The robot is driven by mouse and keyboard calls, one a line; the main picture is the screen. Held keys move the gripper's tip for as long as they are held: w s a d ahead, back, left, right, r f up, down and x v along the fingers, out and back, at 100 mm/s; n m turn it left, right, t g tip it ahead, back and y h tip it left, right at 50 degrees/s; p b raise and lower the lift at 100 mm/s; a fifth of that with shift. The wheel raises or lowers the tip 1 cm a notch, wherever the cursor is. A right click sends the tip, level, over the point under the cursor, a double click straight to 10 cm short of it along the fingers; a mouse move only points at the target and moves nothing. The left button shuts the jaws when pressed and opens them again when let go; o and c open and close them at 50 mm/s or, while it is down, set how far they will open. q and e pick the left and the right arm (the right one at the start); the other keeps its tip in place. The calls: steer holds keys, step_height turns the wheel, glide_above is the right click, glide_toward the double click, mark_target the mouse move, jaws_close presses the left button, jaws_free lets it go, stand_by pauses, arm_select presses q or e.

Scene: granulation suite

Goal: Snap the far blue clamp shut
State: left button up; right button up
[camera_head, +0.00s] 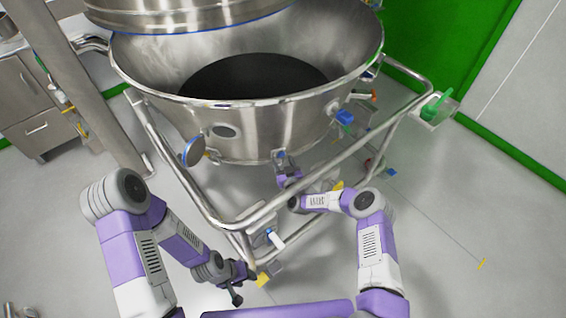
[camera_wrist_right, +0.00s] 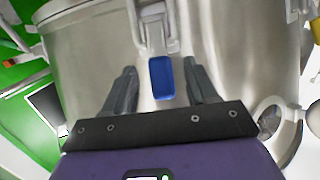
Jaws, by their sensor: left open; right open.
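One blue clamp (camera_head: 345,117) is on the bowl's right side, farther from me. The other blue clamp (camera_head: 281,154) is at the bowl's front, by my right gripper (camera_head: 284,169). In the right wrist view a blue clamp handle (camera_wrist_right: 161,78) hangs from a metal latch on the steel wall. My right gripper (camera_wrist_right: 160,70) is open, one finger on each side of this handle, with gaps visible. My left gripper (camera_head: 241,289) is open and empty, low near the frame's front corner.
A tubular steel frame (camera_head: 190,195) surrounds the bowl, its rails close to both arms. A steel cabinet (camera_head: 35,105) stands at the left. Floor at the right is mostly clear.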

steer(key=f+p+v, duration=0.1)
steer(key=p+v, duration=0.1)
steer(key=v, duration=0.5)
steer(key=shift+r+p, duration=0.35)
steer(key=shift+r, duration=0.15)
steer(key=shift+s, duration=0.15)
